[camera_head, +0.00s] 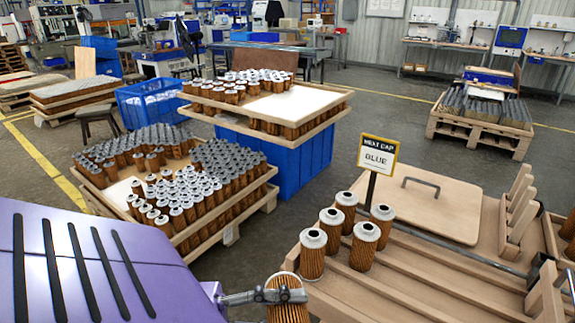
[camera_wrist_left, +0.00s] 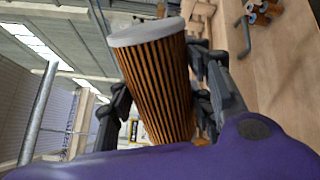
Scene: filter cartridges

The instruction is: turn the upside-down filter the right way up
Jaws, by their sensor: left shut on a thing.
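My left gripper (camera_head: 284,294) is at the bottom middle of the head view, shut on a filter (camera_head: 288,312) with brown pleats. The left wrist view shows this filter (camera_wrist_left: 158,80) between the two fingers, tilted, with a plain grey cap at its visible end. Its other end is hidden. The held filter is just left of the wooden fixture (camera_head: 400,292). Several filters stand upright there, such as one at the front left (camera_head: 312,258), with grey caps that have a central hole facing up. My right gripper is not in view.
Pallets of filters (camera_head: 228,233) stand at left, beside a blue crate (camera_head: 285,165).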

